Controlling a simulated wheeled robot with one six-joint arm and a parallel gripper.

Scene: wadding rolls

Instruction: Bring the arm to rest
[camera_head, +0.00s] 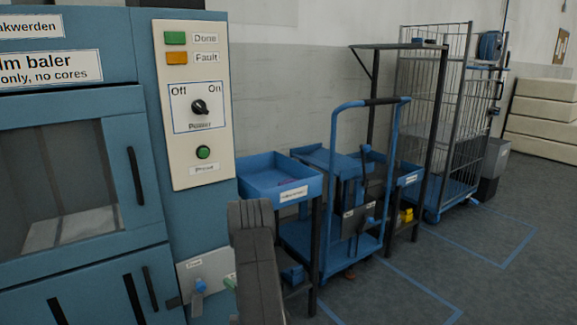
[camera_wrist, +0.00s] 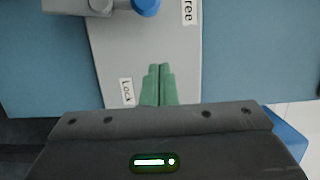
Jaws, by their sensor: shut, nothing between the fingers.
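My gripper (camera_wrist: 158,70) shows in the wrist view as two green fingers pressed together, with nothing between them. It is in front of a grey plate (camera_wrist: 110,50) on the blue baler, between the labels "Lock" and "Free". A blue knob (camera_wrist: 146,5) on the plate lies just beyond the fingertips, apart from them in the picture. I cannot tell whether the fingers touch the plate. In the head view, my dark arm reaches down in front of the baler's right edge, and a green fingertip shows beside the plate (camera_head: 190,270). Most of the gripper is hidden there.
The film baler (camera_head: 110,195) fills the left, with a control panel (camera_head: 196,110) above the plate. A blue tray (camera_head: 280,178) on a stand, a blue trolley (camera_head: 330,240) and a wire cage cart (camera_head: 455,110) stand to the right. The floor (camera_head: 480,270) at lower right is clear.

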